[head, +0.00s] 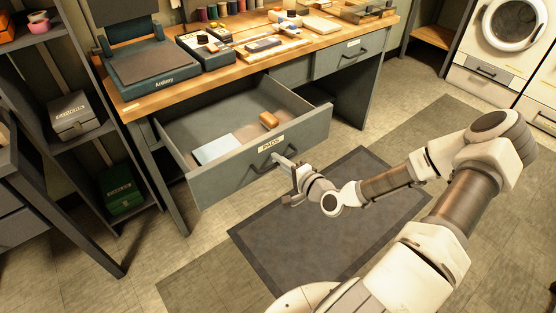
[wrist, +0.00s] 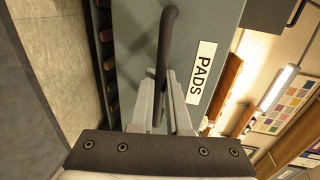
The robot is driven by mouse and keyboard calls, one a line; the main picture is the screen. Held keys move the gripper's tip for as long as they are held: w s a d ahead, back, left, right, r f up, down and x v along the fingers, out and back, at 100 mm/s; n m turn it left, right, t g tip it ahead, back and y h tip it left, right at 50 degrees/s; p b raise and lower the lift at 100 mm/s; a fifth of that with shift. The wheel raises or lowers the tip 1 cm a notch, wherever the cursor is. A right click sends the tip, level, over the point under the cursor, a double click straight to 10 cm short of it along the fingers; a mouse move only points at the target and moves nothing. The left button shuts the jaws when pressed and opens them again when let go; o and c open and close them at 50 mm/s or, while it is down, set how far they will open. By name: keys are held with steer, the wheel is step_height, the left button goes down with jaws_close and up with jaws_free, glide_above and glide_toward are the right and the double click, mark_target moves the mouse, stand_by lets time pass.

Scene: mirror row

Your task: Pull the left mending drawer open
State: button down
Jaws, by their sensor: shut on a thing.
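The left drawer (head: 222,182) in the workbench is pulled well out, with its inside showing in the head view. Its grey-green front carries a white PADS label (head: 271,144), also in the wrist view (wrist: 201,72). Inside lie a pale flat pad (head: 217,149) and a small brown block (head: 268,120). My gripper (head: 282,163) is at the drawer front, its fingers shut on the dark bar handle (wrist: 168,40). In the wrist view the fingers (wrist: 163,95) lie on both sides of the bar. The fingertips are small in the head view.
The wooden bench top (head: 140,100) holds a dark press, thread spools and tools. A second drawer (head: 350,52) at the right is shut. A shelf unit with boxes (head: 75,115) stands close at the left. A dark mat (head: 300,235) lies on open floor before the bench.

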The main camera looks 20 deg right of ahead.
steer(key=c, duration=1.2)
jaws_free()
steer(key=shift+s, duration=0.1)
steer(key=p+v, duration=0.3)
steer(key=v, duration=1.4)
steer(key=shift+s+d+p, duration=0.1)
steer(key=shift+s+p, duration=0.05)
steer(key=shift+p, duration=0.15)
steer(key=shift+f, duration=0.1)
